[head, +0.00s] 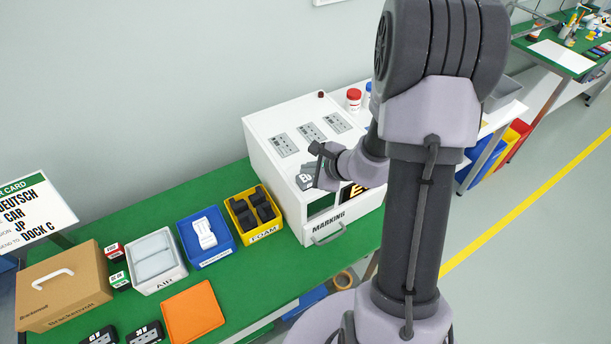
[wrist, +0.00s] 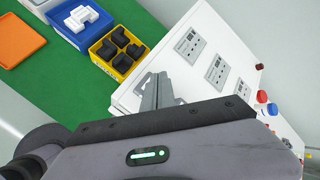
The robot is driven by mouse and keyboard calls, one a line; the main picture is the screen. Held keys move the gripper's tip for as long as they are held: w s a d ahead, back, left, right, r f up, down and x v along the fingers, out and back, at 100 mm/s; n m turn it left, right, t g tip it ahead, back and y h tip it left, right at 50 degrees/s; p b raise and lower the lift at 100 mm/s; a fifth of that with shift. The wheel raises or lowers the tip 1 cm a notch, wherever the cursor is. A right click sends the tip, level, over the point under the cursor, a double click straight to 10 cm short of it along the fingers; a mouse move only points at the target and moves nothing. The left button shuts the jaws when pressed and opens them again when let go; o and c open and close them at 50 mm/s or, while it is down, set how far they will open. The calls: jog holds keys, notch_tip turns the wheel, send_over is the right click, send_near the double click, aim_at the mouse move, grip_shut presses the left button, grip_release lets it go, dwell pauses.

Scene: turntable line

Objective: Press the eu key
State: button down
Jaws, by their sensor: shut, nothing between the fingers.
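The white marking machine (head: 262,150) stands at the right end of the green bench. Its sloping top carries three grey key plates in a row: a left one (head: 284,145), a middle one (head: 311,132) and a right one (head: 337,122). They also show in the wrist view as left (wrist: 190,45), middle (wrist: 217,70) and right (wrist: 243,90).
Left of the machine are a yellow foam bin (head: 236,222), a blue bin (head: 190,245), a grey air bin (head: 135,270), an orange tray (head: 193,311) and a cardboard box (head: 60,295). A card sign (head: 35,215) stands far left. A red-lidded jar (head: 353,98) stands behind my arm.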

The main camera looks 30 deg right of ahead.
aim_at(308, 179)
jog(key=shift+r+p, duration=1.7)
jog(key=shift+r, duration=0.85)
